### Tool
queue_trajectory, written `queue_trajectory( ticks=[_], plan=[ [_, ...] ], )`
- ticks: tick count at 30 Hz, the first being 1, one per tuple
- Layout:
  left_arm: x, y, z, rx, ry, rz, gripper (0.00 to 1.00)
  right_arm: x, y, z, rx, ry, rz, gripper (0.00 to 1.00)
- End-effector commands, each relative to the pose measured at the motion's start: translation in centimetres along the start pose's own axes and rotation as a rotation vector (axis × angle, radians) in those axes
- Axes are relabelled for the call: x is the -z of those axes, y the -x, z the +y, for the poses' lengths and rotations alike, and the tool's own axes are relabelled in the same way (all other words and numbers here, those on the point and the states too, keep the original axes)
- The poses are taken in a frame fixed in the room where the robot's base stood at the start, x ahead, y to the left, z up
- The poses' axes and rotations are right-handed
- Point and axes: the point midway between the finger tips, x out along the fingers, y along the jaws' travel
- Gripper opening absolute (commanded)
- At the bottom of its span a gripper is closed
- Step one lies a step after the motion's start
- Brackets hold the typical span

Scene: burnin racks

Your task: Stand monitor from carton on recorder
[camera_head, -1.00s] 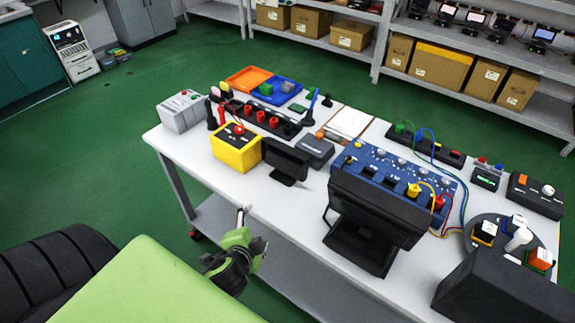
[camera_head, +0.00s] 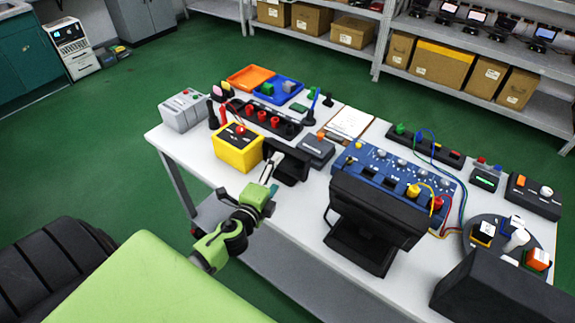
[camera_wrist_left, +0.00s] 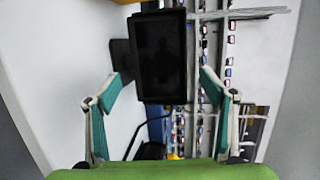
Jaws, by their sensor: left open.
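A small black monitor (camera_head: 288,164) stands on the table in the head view, beside a yellow box (camera_head: 237,150). My left gripper (camera_head: 270,178) is at its near side, fingers apart and nothing held. In the left wrist view a dark screen (camera_wrist_left: 161,55) is upright beyond and between the two open fingers of my left gripper (camera_wrist_left: 162,80); contact cannot be told. A dark grey box (camera_head: 316,150) lies just behind the monitor; whether it is the recorder is unclear. Brown cartons (camera_head: 440,66) stand on the back shelf. My right gripper is not in view.
A larger black monitor (camera_head: 375,210) stands right of my left gripper, before a blue panel (camera_head: 395,168) with cables. A round dark tray (camera_head: 480,250) with small blocks and another dark casing (camera_head: 500,290) are at the right. Bare white tabletop (camera_head: 195,150) shows at the left.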

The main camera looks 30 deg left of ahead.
Motion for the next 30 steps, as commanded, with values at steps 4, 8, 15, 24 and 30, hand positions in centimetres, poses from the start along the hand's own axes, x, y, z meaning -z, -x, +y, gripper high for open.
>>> queue_trajectory(
  ticks=[4, 8, 15, 24, 30],
  plan=[
    [0.0, -1.3, 0.0, -0.001, 0.001, 0.0, 0.76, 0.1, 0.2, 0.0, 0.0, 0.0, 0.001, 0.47],
    [0.0, -1.9, 0.0, -0.001, 0.001, -0.001, 0.76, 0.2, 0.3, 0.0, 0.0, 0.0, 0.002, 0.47],
    [-0.1, -4.8, 0.2, -0.001, 0.003, -0.001, 0.76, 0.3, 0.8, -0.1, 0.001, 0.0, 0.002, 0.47],
    [-0.1, -6.8, 0.4, -0.001, 0.001, 0.0, 0.76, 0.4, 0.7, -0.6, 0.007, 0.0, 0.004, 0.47],
    [-0.1, -6.7, 0.4, -0.001, 0.002, 0.0, 0.65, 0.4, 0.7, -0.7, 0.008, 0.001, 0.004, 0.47]
  ],
)
